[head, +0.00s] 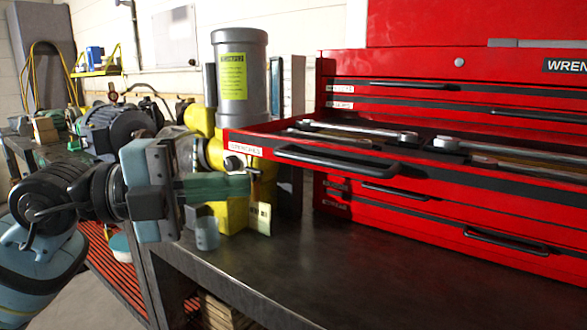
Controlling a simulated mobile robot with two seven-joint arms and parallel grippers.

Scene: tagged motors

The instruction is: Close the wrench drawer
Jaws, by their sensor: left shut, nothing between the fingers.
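The wrench drawer (290,159) of the red tool chest is pulled out toward me, with a "wrenches" label at its left front and a black bar handle (335,162). Wrenches (360,131) lie inside it. My left gripper (250,186) is shut and empty, just left of and a little below the drawer's front left corner. It looks apart from the drawer front, though the depth between them is hard to judge. My right gripper is not in the head view.
The red tool chest (450,85) stands on a dark bench (330,255), whose front is clear. A grey motor (240,75) with a yellow tag and a yellow machine body stand behind my gripper. More motors and a grinder (120,130) are at left.

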